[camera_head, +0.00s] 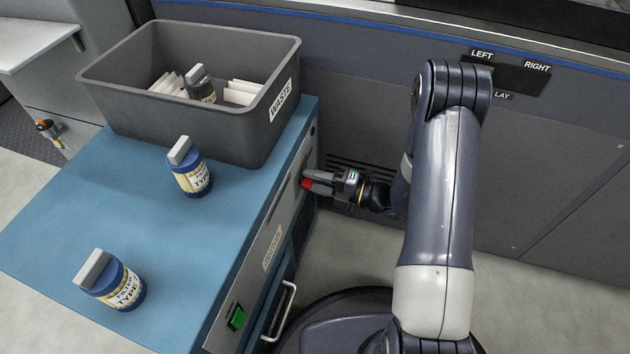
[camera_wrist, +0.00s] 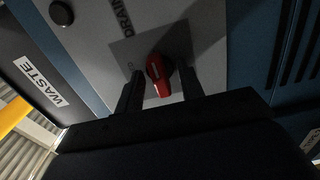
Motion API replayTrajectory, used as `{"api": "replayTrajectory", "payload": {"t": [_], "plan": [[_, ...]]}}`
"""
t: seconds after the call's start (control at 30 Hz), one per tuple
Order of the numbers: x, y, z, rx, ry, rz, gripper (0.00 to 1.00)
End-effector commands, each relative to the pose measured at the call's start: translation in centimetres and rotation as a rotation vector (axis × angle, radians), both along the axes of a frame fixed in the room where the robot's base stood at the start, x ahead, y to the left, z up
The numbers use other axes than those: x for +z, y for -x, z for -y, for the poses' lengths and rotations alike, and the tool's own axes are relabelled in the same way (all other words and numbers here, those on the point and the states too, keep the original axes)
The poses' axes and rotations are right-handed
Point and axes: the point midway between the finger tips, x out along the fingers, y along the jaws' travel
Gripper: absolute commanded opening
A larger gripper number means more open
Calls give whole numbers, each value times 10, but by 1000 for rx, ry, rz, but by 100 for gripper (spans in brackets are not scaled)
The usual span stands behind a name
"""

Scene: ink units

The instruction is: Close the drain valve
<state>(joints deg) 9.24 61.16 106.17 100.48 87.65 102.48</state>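The drain valve has a red handle (camera_wrist: 159,76) on a grey panel (camera_wrist: 92,32) marked "DRAIN" in the wrist view. The handle shows as a small red spot in the head view (camera_head: 306,184), on the side of the blue-topped cabinet (camera_head: 150,245). My gripper (camera_wrist: 160,88) is open, with one dark finger on each side of the handle. Gaps show between the fingers and the handle. In the head view my gripper (camera_head: 318,181) reaches left to the cabinet's side and partly hides the valve.
A grey "WASTE" bin (camera_head: 215,130) holding a bottle and pale packs stands on the cabinet. Two blue filter bottles (camera_head: 192,177) (camera_head: 118,288) stand nearer. A green switch (camera_head: 237,317) and a metal handle (camera_head: 284,310) are lower on the side. A vented wall (camera_head: 350,172) lies behind.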

Motion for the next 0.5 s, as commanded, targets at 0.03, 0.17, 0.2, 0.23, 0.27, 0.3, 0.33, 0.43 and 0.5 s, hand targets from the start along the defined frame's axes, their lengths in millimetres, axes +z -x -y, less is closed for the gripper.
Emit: {"api": "replayTrajectory", "payload": {"t": [0.03, 0.17, 0.2, 0.23, 0.27, 0.3, 0.33, 0.43, 0.5], "plan": [[0, 0, 0, 0, 0, 0, 36], [0, 0, 0, 0, 0, 1, 30], [0, 0, 0, 0, 0, 1, 27], [0, 0, 0, 0, 0, 1, 24], [0, 0, 0, 0, 0, 1, 22], [0, 0, 0, 0, 0, 1, 18], [0, 0, 0, 0, 0, 1, 16], [0, 0, 0, 0, 0, 0, 8], [0, 0, 0, 0, 0, 1, 6]]}}
